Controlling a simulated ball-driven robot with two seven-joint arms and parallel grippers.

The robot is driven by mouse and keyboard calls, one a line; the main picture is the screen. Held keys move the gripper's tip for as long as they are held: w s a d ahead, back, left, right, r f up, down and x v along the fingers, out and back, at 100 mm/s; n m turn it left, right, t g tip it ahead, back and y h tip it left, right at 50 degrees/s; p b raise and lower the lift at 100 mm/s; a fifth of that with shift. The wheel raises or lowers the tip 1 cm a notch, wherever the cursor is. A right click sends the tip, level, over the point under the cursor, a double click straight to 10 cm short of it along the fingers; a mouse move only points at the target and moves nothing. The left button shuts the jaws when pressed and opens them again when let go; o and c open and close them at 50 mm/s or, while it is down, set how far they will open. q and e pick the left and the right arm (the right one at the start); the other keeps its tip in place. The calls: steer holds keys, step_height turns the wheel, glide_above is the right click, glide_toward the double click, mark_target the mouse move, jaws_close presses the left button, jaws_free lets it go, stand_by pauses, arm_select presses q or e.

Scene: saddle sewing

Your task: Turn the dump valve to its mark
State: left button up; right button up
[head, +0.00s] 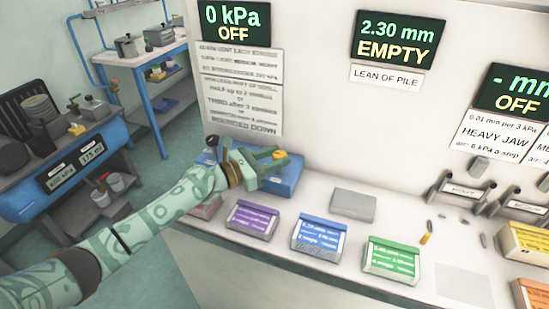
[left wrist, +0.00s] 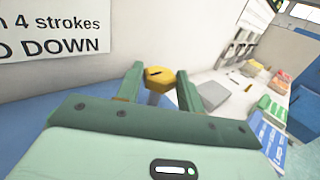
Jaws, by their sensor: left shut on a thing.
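The dump valve shows as a yellow knob (head: 279,155) at the blue unit (head: 285,183) on the white bench, against the wall. In the left wrist view the knob (left wrist: 157,77) has a short dark line on its top. My left gripper (head: 272,160) reaches over the blue unit and is shut on the knob. In the left wrist view its two green fingers (left wrist: 158,88) stand on either side of the knob. A separate mark for the valve cannot be made out. My right gripper is not in view.
A wall display (head: 234,22) reads 0 kPa OFF, above a printed sheet (head: 240,92). Purple (head: 252,220), blue (head: 319,234) and green (head: 391,258) trays line the bench front. A grey block (head: 354,204) lies behind them. Metal clamps (head: 460,190) stand farther right.

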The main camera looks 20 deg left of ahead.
arm_select(q)
steer(key=o, duration=1)
steer(key=v, duration=1.6)
steer(key=shift+a, duration=0.15)
steer(key=shift+s, duration=0.15)
